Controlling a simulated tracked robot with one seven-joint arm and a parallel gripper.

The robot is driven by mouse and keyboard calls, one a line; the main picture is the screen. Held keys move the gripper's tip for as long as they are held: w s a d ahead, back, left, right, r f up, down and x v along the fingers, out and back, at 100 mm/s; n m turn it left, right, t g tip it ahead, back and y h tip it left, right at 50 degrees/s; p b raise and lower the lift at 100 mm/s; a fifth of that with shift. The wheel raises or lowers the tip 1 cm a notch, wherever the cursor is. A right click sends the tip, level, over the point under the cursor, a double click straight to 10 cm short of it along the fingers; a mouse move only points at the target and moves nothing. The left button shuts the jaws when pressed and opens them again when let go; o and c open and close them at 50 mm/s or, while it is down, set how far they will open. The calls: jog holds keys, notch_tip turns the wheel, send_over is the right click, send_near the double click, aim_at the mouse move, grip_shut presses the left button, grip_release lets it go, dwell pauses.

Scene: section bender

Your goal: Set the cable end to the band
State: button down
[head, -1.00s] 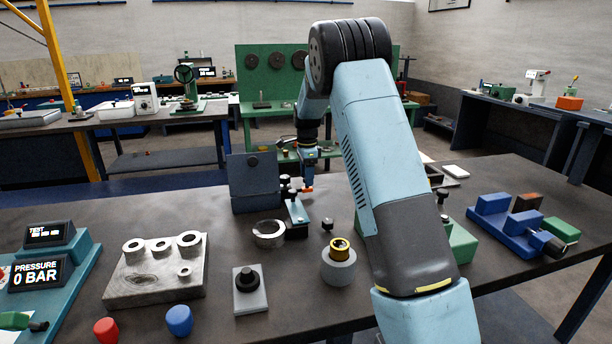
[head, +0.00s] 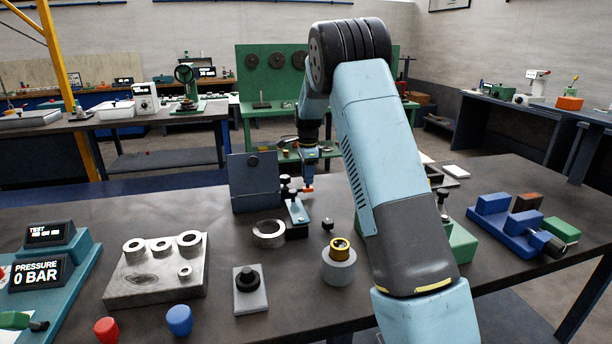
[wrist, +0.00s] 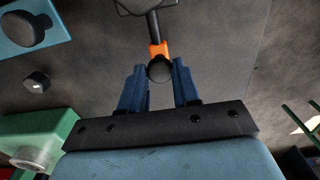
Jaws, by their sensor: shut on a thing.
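My gripper (wrist: 159,67) has its two dark blue fingers closed around a round black end (wrist: 160,70) in the wrist view. An orange piece (wrist: 156,48) sits just beyond this end, on a thin black rod (wrist: 153,25) running to a dark plate at the top edge. In the head view my gripper (head: 307,178) is low over the bench, beside the upright blue-grey plate (head: 252,180). The orange piece (head: 308,189) shows at its tip. A light blue block (head: 297,211) stands just below it. I cannot tell which part is the cable end or the band.
A steel ring (head: 268,234), a grey cylinder with a yellow-rimmed top (head: 339,268) and a small black knob (head: 328,224) stand in front. A green block (head: 462,245) is right of my arm, also seen in the wrist view (wrist: 45,135). Bare bench lies between.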

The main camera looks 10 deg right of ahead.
jog(key=shift+d, duration=0.35)
jog(key=c, duration=0.8)
grip_release()
notch_tip(320, 180, up, 14)
jog(key=shift+f, duration=0.15)
jog(key=s+r+n+t, duration=0.2)
jog(key=s+r+n, duration=0.35)
jog(key=s, duration=0.75)
jog(key=s+r+n+t, duration=0.1)
jog(key=s+r+n, duration=0.4)
jog(key=s, duration=0.7)
jog(key=s+f+n+t, duration=0.1)
jog(key=s+f+n, duration=0.1)
jog(key=s, duration=1)
jog(key=s+a+f+n+t, duration=0.1)
jog(key=s+f+n, duration=0.2)
jog(key=s, duration=0.8)
jog(key=shift+s+a+n+t, duration=0.2)
jog(key=shift+s+n+t, duration=0.15)
jog(key=shift+n, duration=0.9)
